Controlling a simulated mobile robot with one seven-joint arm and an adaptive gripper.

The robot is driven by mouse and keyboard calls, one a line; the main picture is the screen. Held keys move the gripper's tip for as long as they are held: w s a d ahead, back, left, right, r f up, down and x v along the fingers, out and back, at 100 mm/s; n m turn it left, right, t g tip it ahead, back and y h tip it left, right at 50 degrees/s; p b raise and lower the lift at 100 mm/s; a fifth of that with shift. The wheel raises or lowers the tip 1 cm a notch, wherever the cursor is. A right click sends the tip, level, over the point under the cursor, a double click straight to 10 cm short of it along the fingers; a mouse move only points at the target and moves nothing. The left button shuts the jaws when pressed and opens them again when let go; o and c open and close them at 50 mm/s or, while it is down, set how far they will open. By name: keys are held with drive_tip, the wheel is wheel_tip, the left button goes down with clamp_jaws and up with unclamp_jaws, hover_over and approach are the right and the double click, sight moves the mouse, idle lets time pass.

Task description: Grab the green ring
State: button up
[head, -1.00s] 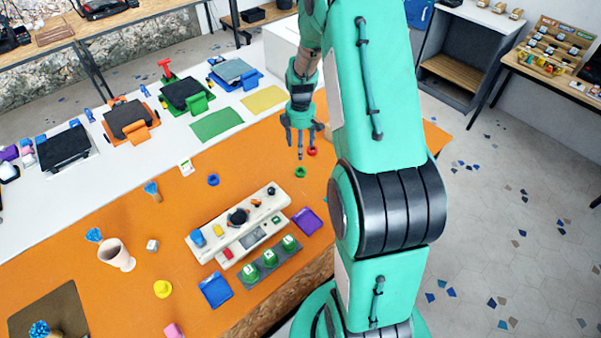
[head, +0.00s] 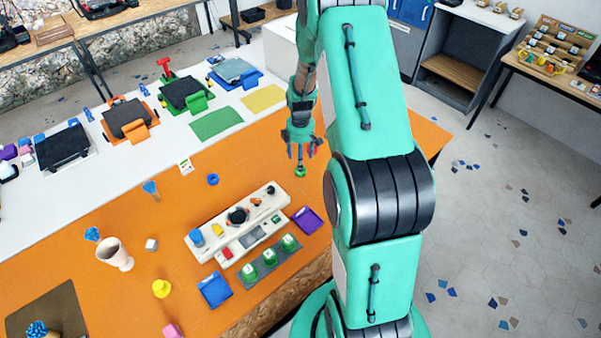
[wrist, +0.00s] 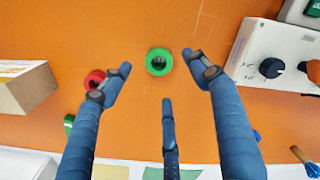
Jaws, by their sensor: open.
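The green ring (head: 300,171) lies flat on the orange table top. It also shows in the wrist view (wrist: 159,62), with a dark centre. My gripper (head: 301,152) hangs over the table just behind the ring in the head view, its fingers pointing down. In the wrist view my gripper (wrist: 160,85) is open and empty, with two fingers on either side of the ring's line and a third below it. The fingers do not visibly touch the ring. A red ring (wrist: 94,79) lies to the left, partly covered by the left finger.
A white control panel (wrist: 275,55) with dark knobs stands right of the green ring. A cardboard-coloured box (wrist: 25,88) is at the left of the wrist view. A blue ring (head: 213,180) and purple tray (head: 307,220) lie on the table.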

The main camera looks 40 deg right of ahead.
drive_tip(key=shift+f, duration=0.55)
drive_tip(key=shift+d+f+b, duration=0.1)
drive_tip(key=shift+f+b, duration=0.45)
drive_tip(key=shift+f, duration=2.05)
drive_tip(key=c, duration=0.9)
